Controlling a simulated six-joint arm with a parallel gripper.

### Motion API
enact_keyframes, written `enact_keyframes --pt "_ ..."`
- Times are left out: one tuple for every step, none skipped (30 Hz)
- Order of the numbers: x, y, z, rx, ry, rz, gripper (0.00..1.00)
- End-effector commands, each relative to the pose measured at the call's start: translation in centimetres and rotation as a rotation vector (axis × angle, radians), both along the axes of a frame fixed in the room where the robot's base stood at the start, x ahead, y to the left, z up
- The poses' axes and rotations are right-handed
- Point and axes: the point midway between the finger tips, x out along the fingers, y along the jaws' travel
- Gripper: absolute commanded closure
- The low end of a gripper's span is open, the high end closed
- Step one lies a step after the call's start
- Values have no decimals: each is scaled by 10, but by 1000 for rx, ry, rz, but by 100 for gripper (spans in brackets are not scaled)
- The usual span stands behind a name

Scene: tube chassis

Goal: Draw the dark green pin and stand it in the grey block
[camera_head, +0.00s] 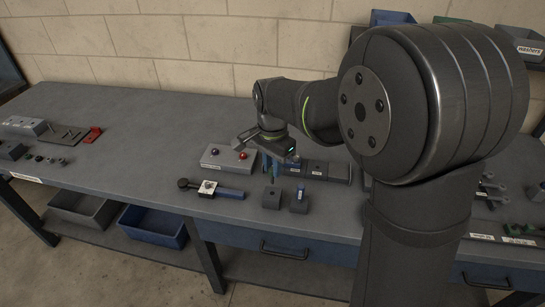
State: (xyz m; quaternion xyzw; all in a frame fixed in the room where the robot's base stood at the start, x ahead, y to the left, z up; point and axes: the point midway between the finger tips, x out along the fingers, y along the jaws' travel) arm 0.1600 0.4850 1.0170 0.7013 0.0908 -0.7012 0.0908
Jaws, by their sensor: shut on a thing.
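My gripper (273,157) is above the middle of the bench, pointing down. It is shut on the dark green pin (275,171), which looks roughly upright and is small in this view. Just below it is a grey block (271,199) with a dark hole in its top. The pin's lower end appears above this block; I cannot tell the exact gap. A second small dark block (299,207) stands to the right, with a blue pin (300,190) at it.
A light grey block with red and dark knobs (225,161) stands behind and left. A clamp-like tool with a blue bar (211,188) lies to the left. A dark cylinder-like row (325,170) lies behind right.

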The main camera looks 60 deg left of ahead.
Motion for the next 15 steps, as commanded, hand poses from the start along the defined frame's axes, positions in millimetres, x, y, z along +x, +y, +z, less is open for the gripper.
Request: enact_keyframes --pt "-1 -1 -1 -1 0 6 100" --pt "-1 -1 -2 -1 1 8 100" --pt "-1 -1 -4 -1 1 8 100" --pt "-1 -1 -5 -2 0 8 100" --pt "-1 -1 -6 -2 0 7 100" --pt "-1 -1 -9 -1 1 7 100" --pt "0 -1 -11 -1 1 6 100" --pt "-1 -1 -13 -1 0 6 100" --pt "0 -1 -15 -1 1 6 100" --pt "0 -1 -18 -1 1 6 100" --pt "0 -1 -20 -1 1 5 100" --pt "0 -1 -23 -1 1 5 100" --pt "0 -1 -26 -1 1 5 100" --pt "0 -1 -28 -1 1 5 100" --pt "0 -1 -30 -2 0 5 100"
